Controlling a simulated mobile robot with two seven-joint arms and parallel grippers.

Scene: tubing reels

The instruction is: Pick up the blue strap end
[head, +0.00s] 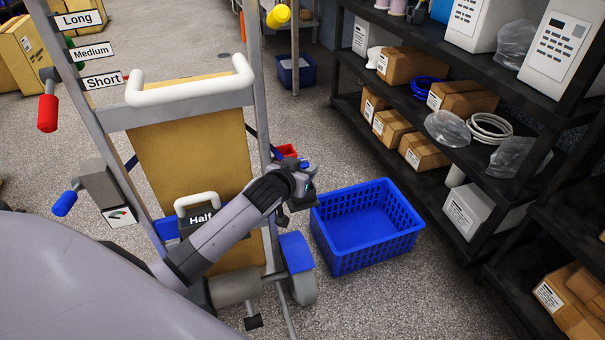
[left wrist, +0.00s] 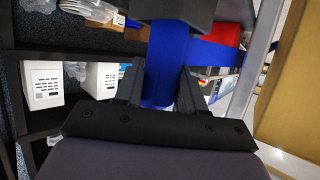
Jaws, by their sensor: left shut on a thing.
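The blue strap end (left wrist: 162,62) runs as a wide blue band between the two dark fingers of my left gripper (left wrist: 158,88) in the left wrist view. The fingers are shut on it, one on each side. A dark block (left wrist: 180,9) covers part of the band at the top of that view. In the head view my left gripper (head: 301,190) is beside the right post of a grey hand truck (head: 180,114). The held strap is mostly hidden there by the gripper. My right gripper is in neither view.
A blue basket (head: 367,248) stands on the floor right of the gripper. A dark shelf rack (head: 455,170) with boxes and tubing coils is farther right. The truck carries a large brown box (head: 190,150). A red object (head: 287,150) is just behind my gripper.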

